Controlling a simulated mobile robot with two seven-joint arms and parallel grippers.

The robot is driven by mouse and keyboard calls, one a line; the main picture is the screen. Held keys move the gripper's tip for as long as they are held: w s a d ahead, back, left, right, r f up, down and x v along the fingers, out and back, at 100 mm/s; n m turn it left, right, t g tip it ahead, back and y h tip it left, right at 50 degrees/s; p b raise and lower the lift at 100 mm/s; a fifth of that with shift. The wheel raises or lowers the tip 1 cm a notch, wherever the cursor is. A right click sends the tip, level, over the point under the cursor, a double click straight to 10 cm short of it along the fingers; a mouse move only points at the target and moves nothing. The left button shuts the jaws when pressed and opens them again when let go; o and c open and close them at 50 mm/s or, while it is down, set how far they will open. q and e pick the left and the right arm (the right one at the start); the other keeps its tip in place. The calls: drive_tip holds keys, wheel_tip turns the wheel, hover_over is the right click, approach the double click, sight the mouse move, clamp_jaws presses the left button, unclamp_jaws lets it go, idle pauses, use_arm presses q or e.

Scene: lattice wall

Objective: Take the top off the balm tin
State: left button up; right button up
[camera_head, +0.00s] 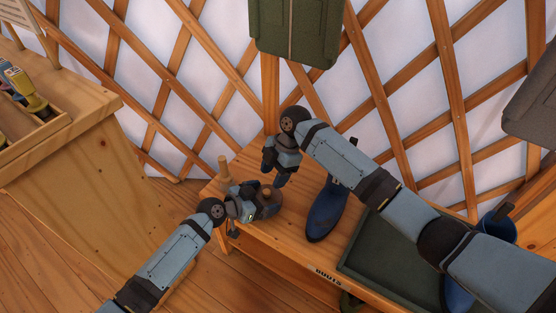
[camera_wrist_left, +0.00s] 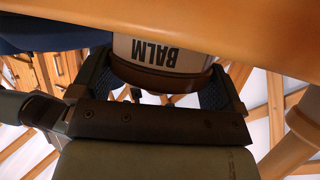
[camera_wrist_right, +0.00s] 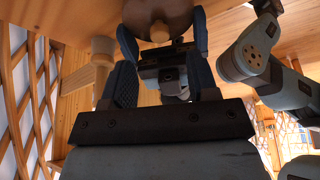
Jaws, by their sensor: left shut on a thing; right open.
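The balm tin (camera_head: 271,205) stands on the wooden bench near its left end. Its cream side with the word BALM (camera_wrist_left: 160,52) and a brown band (camera_wrist_left: 170,78) show upside down in the left wrist view. My left gripper (camera_head: 256,206) is shut around the tin's sides. The brown top (camera_wrist_right: 157,11) with a pale round knob (camera_wrist_right: 159,32) shows in the right wrist view. My right gripper (camera_head: 281,180) is open above the tin, its fingers pointing down at the top. The knob appears between the fingertips; I cannot tell whether they touch it.
A wooden peg (camera_head: 224,168) rises from the bench (camera_head: 277,240) just left of the tin. A blue boot (camera_head: 326,212) and a dark green tray (camera_head: 375,258) are to the right, beneath my right arm. A wooden cabinet (camera_head: 75,150) stands left; the lattice wall is behind.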

sight(266, 191)
drive_tip(key=x, duration=0.6)
clamp_jaws()
drive_tip(key=shift+r, duration=0.1)
